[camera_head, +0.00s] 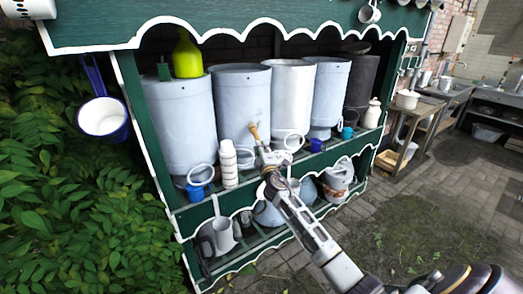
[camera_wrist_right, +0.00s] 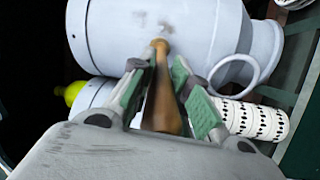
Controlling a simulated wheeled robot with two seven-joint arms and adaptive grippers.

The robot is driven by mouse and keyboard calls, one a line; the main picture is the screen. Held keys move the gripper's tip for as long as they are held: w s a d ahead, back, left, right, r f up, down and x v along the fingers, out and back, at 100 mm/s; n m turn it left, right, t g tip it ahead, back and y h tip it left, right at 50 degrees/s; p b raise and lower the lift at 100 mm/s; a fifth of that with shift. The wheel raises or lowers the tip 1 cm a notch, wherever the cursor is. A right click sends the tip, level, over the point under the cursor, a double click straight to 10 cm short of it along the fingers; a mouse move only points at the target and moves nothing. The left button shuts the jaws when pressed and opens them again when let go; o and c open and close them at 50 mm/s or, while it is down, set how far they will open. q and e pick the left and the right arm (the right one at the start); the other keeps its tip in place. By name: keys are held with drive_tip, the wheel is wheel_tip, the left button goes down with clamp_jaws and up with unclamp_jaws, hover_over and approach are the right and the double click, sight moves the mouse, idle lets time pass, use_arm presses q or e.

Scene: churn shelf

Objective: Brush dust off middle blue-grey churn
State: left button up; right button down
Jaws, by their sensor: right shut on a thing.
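The middle blue-grey churn (camera_head: 236,88) stands on the upper shelf, between another blue-grey churn (camera_head: 180,125) and a white churn (camera_head: 293,85). It fills the top of the right wrist view (camera_wrist_right: 165,25), with small dark specks on its wall. My right gripper (camera_head: 264,152) is shut on a wooden-handled brush (camera_head: 254,131), in front of the churn's lower part. In the right wrist view the brush (camera_wrist_right: 163,95) sits between the fingers, its narrow end towards the churn. I cannot tell if it touches. My left gripper is not in view.
A white patterned canister (camera_head: 228,163) and a blue mug (camera_head: 195,192) stand left of the gripper. A blue cup (camera_head: 316,145) is to the right. A yellow-green bottle (camera_head: 186,57) stands on the left churn. The scalloped green canopy (camera_head: 120,20) overhangs the shelf.

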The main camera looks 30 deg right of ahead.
drive_tip(key=shift+w, duration=0.25)
drive_tip(key=shift+d, duration=0.1)
idle(0.3)
drive_tip(key=shift+d, duration=1.85)
drive_tip(key=shift+w+d+b, duration=0.2)
drive_tip(key=shift+d+b, duration=0.2)
drive_tip(key=shift+d, duration=1.4)
drive_tip(key=shift+r, duration=0.15)
